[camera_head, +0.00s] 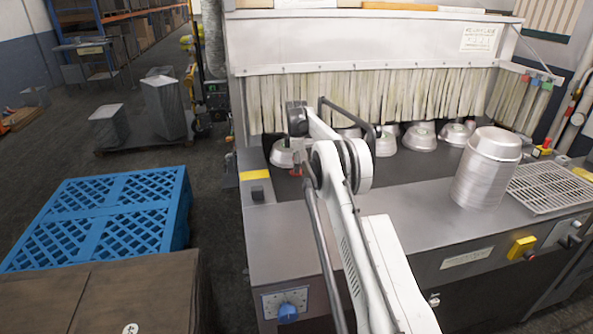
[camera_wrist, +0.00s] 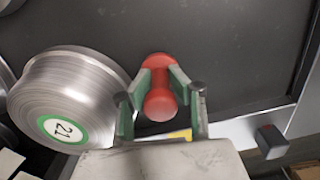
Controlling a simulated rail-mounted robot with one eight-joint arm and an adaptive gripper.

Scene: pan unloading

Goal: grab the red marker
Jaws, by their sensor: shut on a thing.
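The red marker (camera_wrist: 160,103) shows in the wrist view as a red, rounded, knobbed piece between the two green-padded fingers of my gripper (camera_wrist: 160,95). The fingers are shut on it from both sides. Behind it is the dark belt surface (camera_wrist: 215,45); whether the marker touches the belt I cannot tell. In the head view, a bit of red (camera_head: 296,172) shows below the end of my arm, near the left end of the machine; my fingers are mostly hidden there. A metal pan (camera_wrist: 70,98) with a green-ringed label "21" lies close to the left of my gripper.
Several upturned pans (camera_head: 420,137) sit along the belt under the strip curtain (camera_head: 370,95). A stack of pans (camera_head: 487,165) stands on the right beside a white rack (camera_head: 550,187). A blue pallet (camera_head: 110,215) lies to the left. The steel counter's front (camera_head: 275,230) is bare.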

